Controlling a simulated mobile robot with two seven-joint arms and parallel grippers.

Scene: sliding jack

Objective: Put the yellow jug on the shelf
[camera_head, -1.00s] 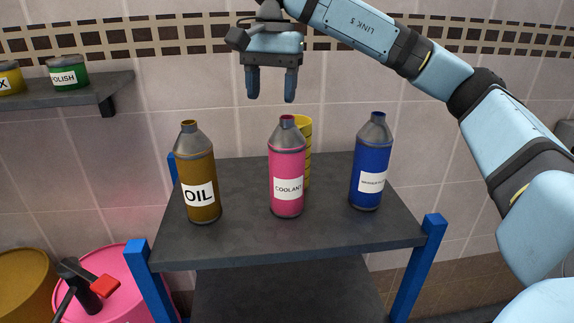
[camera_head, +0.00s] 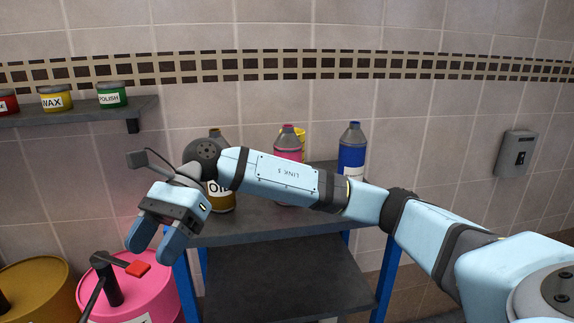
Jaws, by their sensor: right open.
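The yellow jug (camera_head: 301,132) stands on the dark top of the blue-legged rack (camera_head: 265,222), mostly hidden behind the pink coolant bottle (camera_head: 288,143). Only part of its rim and right side shows. A dark wall shelf (camera_head: 75,113) is at the upper left. My right gripper (camera_head: 154,243) is open and empty, with its fingers pointing down. It appears in front of the rack's left end, over the pink drum in the picture, well left of the jug. My right arm crosses in front of the bottles. My left gripper is not in view.
An oil bottle (camera_head: 222,200) and a blue bottle (camera_head: 352,152) also stand on the rack top. Small tins, one yellow (camera_head: 55,98) and one green (camera_head: 112,95), line the wall shelf. A pink drum (camera_head: 150,296) and a brown drum (camera_head: 40,285) stand at lower left.

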